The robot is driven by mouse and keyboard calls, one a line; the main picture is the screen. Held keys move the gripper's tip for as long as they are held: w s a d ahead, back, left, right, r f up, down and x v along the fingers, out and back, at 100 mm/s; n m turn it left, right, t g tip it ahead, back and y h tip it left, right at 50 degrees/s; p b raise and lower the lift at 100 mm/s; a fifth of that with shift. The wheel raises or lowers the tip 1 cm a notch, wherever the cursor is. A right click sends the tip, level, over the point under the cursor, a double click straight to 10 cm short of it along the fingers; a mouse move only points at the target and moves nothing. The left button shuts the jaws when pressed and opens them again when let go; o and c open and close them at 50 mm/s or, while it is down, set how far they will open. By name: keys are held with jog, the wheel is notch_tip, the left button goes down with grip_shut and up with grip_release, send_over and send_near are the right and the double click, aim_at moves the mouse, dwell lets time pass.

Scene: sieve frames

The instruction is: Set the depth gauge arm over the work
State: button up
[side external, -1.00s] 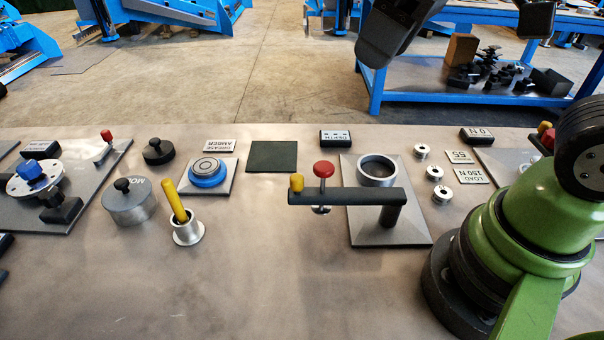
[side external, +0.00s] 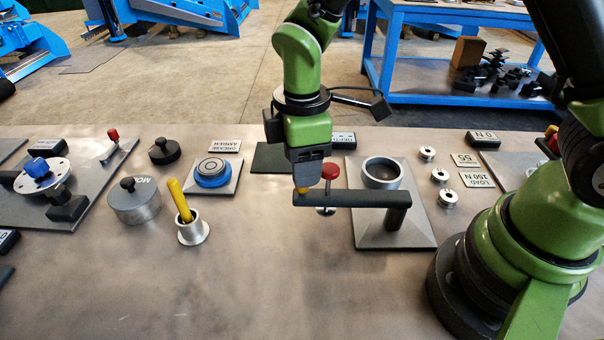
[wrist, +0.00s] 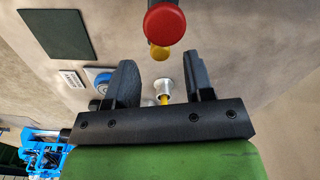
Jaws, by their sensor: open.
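The depth gauge arm is a dark bar (side external: 350,199) on a post at the right of its grey plate (side external: 405,238). It points left, in front of the metal ring (side external: 382,172), with its free end beyond the plate.
The DEPTH label block (side external: 344,139) and a dark square pad (side external: 268,157) lie behind. A yellow-handled tool in a metal cup (side external: 192,230) and a blue round fixture (side external: 212,172) stand to the left. The front of the bench is clear.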

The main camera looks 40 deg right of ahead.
jog(key=shift+f, duration=1.65)
jog(key=shift+c, duration=0.5)
grip_shut()
jog(key=shift+w+d, duration=0.1)
